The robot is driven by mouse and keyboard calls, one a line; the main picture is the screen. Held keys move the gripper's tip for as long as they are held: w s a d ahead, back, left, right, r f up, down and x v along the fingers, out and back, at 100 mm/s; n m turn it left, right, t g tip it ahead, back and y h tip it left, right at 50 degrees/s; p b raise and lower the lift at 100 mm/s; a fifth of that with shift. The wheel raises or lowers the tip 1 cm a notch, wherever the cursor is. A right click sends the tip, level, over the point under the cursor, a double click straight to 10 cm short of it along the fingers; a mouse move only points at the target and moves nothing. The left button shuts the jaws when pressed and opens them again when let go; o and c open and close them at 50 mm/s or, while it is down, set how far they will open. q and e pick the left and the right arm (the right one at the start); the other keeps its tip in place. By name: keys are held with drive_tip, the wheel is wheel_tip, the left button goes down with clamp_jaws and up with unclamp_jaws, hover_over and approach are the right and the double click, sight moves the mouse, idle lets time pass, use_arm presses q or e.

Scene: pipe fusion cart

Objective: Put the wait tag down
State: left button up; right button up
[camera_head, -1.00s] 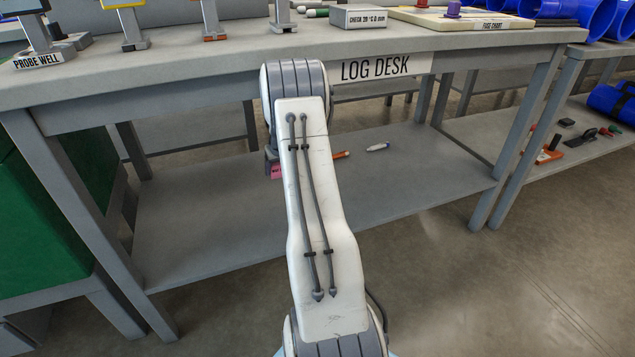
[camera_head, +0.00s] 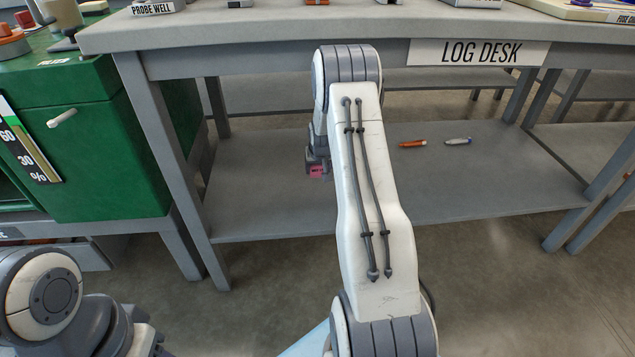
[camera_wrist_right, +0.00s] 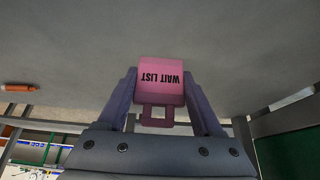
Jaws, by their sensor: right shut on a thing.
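The pink wait tag (camera_wrist_right: 160,82) reads "WAIT LIST", upside down in the right wrist view. My right gripper (camera_wrist_right: 163,105) is shut on it, with one finger at each side. In the head view the tag (camera_head: 317,171) is a small pink patch below the right gripper (camera_head: 317,163), over the left part of the log desk's lower shelf (camera_head: 270,215). I cannot tell whether the tag touches the shelf. My right arm hides part of the shelf. My left arm is at the bottom left, with its dark end (camera_head: 145,338) cut by the frame edge; its jaws are unclear.
The desk top (camera_head: 300,28) is overhead, with a desk leg (camera_head: 165,170) and a green cabinet (camera_head: 100,150) to the left. Shelf space around the tag looks clear.

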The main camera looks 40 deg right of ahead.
drive_tip(key=shift+w+a+f, duration=0.1)
drive_tip(key=shift+a+f, duration=0.1)
drive_tip(key=shift+f, duration=0.05)
wheel_tip(320, 180, down, 4)
drive_tip(key=b, duration=0.3)
drive_tip(key=shift+r+b, duration=0.15)
drive_tip(key=shift+b, duration=0.2)
drive_tip(key=shift+f, duration=0.2)
drive_tip(key=o, duration=1.2)
drive_tip(key=shift+r, duration=0.1)
